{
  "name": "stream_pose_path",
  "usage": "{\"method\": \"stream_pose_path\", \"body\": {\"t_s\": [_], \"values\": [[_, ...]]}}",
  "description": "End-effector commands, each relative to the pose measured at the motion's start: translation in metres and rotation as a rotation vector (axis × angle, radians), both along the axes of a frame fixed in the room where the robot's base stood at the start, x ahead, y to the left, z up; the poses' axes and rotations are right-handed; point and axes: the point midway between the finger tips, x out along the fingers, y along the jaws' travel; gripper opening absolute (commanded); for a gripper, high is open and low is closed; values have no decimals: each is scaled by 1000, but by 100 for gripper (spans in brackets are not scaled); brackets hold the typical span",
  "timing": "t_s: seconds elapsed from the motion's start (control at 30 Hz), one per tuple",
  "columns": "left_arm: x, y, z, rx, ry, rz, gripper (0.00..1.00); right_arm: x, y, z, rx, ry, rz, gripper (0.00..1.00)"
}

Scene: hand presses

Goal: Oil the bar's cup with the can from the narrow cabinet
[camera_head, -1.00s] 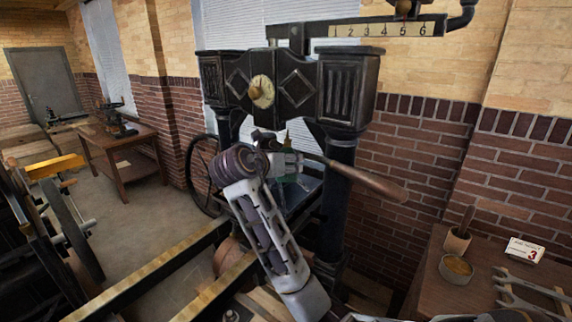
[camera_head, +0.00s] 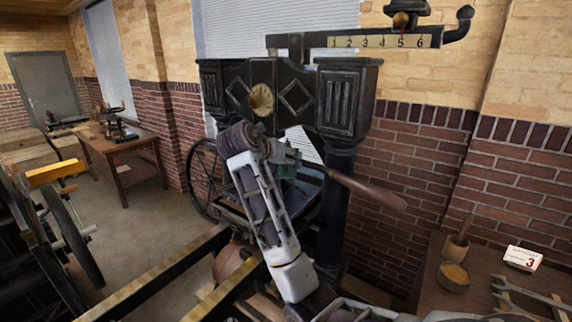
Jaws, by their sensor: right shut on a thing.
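My right gripper (camera_head: 285,154) is in front of the black hand press (camera_head: 345,95), below its dial, and is seen past my own wrist. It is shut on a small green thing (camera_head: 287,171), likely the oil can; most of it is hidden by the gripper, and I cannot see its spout. The bar (camera_head: 365,188) with a brown wooden handle slants down to the right, just beside the gripper. I cannot make out the bar's cup, nor whether the can touches it. The narrow cabinet cannot be made out. My left gripper is not in view.
At right, a wooden table (camera_head: 440,290) holds a bowl (camera_head: 454,277), a mortar-like cup and a card (camera_head: 523,258) marked 3. A wooden table (camera_head: 130,155) stands at back left.

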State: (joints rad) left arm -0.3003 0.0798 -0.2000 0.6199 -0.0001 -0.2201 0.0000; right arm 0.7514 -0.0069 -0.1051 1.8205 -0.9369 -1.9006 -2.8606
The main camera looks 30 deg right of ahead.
Motion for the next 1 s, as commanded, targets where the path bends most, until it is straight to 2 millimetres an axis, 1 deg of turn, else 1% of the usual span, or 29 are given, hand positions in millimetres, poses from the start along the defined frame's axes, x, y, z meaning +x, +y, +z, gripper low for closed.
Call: {"method": "stream_pose_path", "body": {"t_s": [0.03, 0.53, 1.0], "values": [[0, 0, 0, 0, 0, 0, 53, 2, -1, 4, 8, 8, 1, 16], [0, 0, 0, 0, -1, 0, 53, 14, -9, 16, 88, 129, 1, 16], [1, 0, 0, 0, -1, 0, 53, 15, -10, 17, 98, 148, 1, 16]]}}
